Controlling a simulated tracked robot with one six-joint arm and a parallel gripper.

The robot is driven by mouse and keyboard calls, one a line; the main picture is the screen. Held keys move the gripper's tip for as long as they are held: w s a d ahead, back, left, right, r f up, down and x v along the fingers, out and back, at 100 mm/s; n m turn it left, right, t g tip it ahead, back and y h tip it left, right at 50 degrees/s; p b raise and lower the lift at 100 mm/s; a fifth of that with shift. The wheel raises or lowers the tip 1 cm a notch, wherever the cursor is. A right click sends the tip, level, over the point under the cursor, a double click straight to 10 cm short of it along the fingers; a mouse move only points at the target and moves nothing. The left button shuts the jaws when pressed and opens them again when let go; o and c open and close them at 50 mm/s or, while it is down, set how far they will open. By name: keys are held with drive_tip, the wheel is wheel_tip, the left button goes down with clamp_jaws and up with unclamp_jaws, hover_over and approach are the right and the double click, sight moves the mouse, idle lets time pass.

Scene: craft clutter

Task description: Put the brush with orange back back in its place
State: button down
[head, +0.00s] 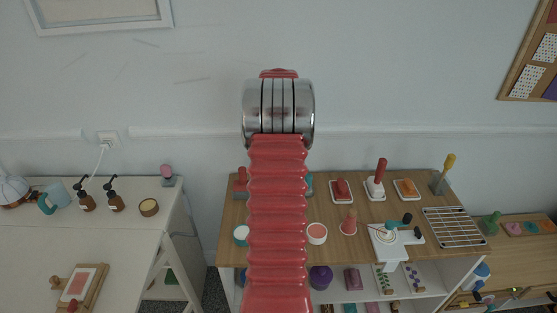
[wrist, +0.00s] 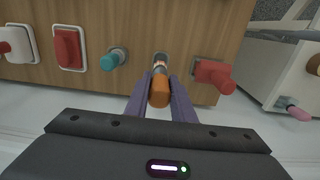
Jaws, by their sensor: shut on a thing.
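The brush with orange back (wrist: 160,89) is between the two purple fingers of my gripper (wrist: 161,92) in the wrist view. Its rounded orange end faces the camera, with a dark and pale band beyond it. My gripper is shut on it. Its far end points at a small pale spot near the edge of the wooden table top (wrist: 150,22); whether it touches there I cannot tell. In the head view my red arm hides the gripper and the brush.
In the wrist view a teal-ended object (wrist: 113,60) stands left of the brush and a red object (wrist: 213,75) right of it. A red block (wrist: 68,48) sits on a white tray farther left. In the head view a wire rack (head: 454,227) lies at the right.

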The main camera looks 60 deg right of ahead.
drive_tip(key=shift+w+f, duration=0.1)
drive_tip(key=shift+f, duration=2.05)
drive_tip(key=shift+f, duration=0.15)
drive_tip(key=shift+f, duration=0.35)
drive_tip(key=shift+f, duration=1.2)
idle(0.4)
drive_tip(key=c, duration=1.4)
unclamp_jaws()
drive_tip(key=shift+c, duration=0.2)
wheel_tip(320, 180, up, 14)
drive_tip(key=shift+f, duration=0.15)
